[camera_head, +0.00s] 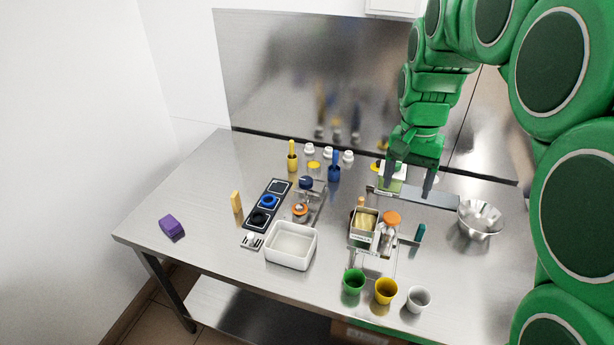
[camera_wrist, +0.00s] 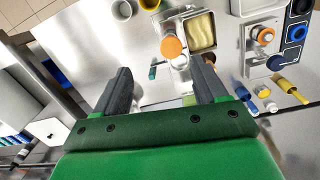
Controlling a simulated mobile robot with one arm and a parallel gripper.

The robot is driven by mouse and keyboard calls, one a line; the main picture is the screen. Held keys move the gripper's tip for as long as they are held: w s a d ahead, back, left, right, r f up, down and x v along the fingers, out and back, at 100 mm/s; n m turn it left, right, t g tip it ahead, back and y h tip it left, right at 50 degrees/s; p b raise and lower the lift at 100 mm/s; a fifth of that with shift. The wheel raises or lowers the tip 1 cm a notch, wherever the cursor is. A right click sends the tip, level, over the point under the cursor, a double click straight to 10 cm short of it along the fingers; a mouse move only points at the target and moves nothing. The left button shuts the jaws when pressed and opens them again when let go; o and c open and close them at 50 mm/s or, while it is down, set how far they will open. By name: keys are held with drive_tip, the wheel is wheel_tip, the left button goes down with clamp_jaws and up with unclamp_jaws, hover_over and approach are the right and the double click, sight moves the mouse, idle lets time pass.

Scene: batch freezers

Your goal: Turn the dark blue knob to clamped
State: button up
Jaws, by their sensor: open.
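The dark blue knob (camera_head: 306,183) sits on a small metal fixture left of the table's middle, just behind an orange knob (camera_head: 300,209). It shows small in the wrist view (camera_wrist: 275,62), at the right. Its turn position is too small to read. My gripper (camera_head: 410,178) is open and empty, above the table's back right, well to the right of the knob. In the wrist view my gripper's two dark fingers (camera_wrist: 162,75) are spread apart, with nothing between them.
A black strip with blue and black rings (camera_head: 268,201) lies left of the knob. A white bin (camera_head: 290,262) is in front. A rack with an orange-topped item (camera_head: 392,218) stands right. The left table is mostly clear.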

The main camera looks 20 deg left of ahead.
drive_tip(key=w+a+f, duration=0.5)
drive_tip(key=w+a, duration=0.7)
drive_tip(key=a, duration=0.2)
drive_tip(key=m+t, duration=0.1)
approach(307, 179)
drive_tip(key=shift+s+d+f, duration=0.15)
drive_tip(key=shift+d+f, duration=0.15)
drive_tip(key=shift+d, duration=0.15)
drive_tip(key=shift+a+f, duration=0.3)
drive_tip(key=shift+f, duration=3.8)
drive_tip(key=c, duration=1.1)
drive_tip(key=shift+o, duration=0.2)
